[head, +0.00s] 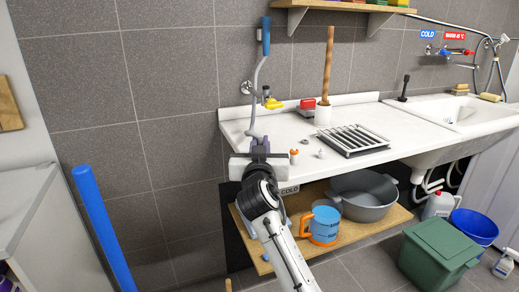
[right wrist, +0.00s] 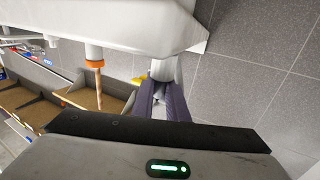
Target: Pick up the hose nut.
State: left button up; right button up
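My right gripper (head: 259,142) is at the front left edge of the white counter, below the lower end of a grey bent tube. In the right wrist view its two purple-grey fingers (right wrist: 162,92) are close together. A grey-white shape (right wrist: 162,70) shows at their tips; I cannot tell whether it is held or behind them. Small fittings lie on the counter right of the gripper: an orange-topped one (head: 294,154), a grey ring-like one (head: 305,141) and a pale one (head: 320,154). I cannot tell which is the hose nut. I cannot make out my left gripper.
A dish rack (head: 352,139), red block (head: 307,104) and wooden-handled tool (head: 328,65) are on the counter (head: 285,120). Below, a shelf holds a blue jug (head: 324,222) and grey basin (head: 364,195). A blue pole (head: 100,220) stands left; a green bin (head: 438,250) stands right.

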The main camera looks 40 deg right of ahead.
aim_at(260, 138)
grip_shut()
pick_arm(q)
jog(key=shift+s+f, duration=0.15)
jog(key=shift+s, duration=0.15)
pick_arm(e)
jog(key=shift+r, duration=0.2)
notch_tip(260, 138, up, 9)
jog(key=shift+f+p, duration=0.1)
jog(key=shift+p, duration=0.6)
pick_arm(q)
jog(key=shift+w+r, duration=0.3)
jog(key=shift+r, duration=0.4)
pick_arm(e)
jog(key=shift+r, duration=0.4)
pick_arm(q)
jog(key=shift+s, duration=0.15)
pick_arm(e)
jog(key=shift+a, duration=0.1)
